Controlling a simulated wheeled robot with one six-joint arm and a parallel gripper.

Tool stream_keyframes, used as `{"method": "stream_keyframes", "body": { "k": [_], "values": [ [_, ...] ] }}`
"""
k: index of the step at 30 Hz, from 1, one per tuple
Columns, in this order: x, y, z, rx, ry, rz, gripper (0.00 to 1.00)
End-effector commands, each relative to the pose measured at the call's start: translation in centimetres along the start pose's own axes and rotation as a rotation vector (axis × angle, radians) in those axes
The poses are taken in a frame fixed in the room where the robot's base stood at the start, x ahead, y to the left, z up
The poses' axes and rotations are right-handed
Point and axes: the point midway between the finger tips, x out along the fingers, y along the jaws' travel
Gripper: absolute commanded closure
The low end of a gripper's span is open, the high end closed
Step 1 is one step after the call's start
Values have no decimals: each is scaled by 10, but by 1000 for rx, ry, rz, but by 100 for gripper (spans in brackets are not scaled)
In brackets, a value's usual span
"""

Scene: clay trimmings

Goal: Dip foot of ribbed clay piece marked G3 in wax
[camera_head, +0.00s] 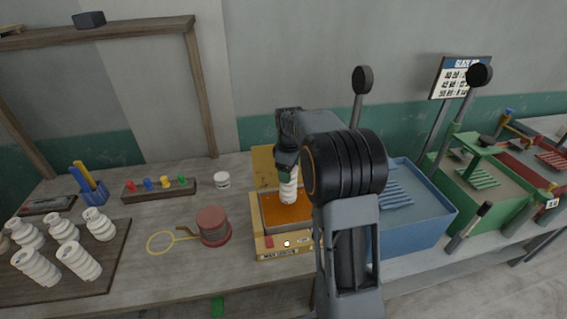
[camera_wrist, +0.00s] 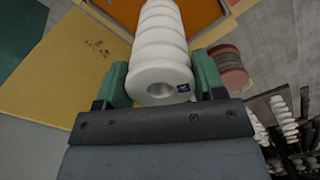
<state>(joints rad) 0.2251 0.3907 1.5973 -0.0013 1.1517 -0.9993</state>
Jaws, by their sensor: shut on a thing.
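A white ribbed clay piece (camera_head: 289,188) hangs upright from my gripper (camera_head: 287,163) over the orange wax (camera_head: 272,210) in a yellow box marked as wax (camera_head: 284,254). In the wrist view my gripper (camera_wrist: 160,80) has green fingers pressed on both sides of the white ribbed piece (camera_wrist: 162,45). A small dark label (camera_wrist: 183,88) sits near its holed end; I cannot read it. The piece's lower end is at or just above the orange wax (camera_wrist: 203,12); I cannot tell if it touches.
A red spool (camera_head: 212,225) with a yellow loop is left of the wax box. A blue glaze bin (camera_head: 415,235) and green bin (camera_head: 495,190) stand to the right.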

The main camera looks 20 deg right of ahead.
Motion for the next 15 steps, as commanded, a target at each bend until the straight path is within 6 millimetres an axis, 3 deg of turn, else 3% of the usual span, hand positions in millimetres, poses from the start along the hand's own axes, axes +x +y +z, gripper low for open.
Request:
{"method": "stream_keyframes", "body": {
  "k": [15],
  "values": [
    [27,0,0,2,1,1,100]
  ]
}}
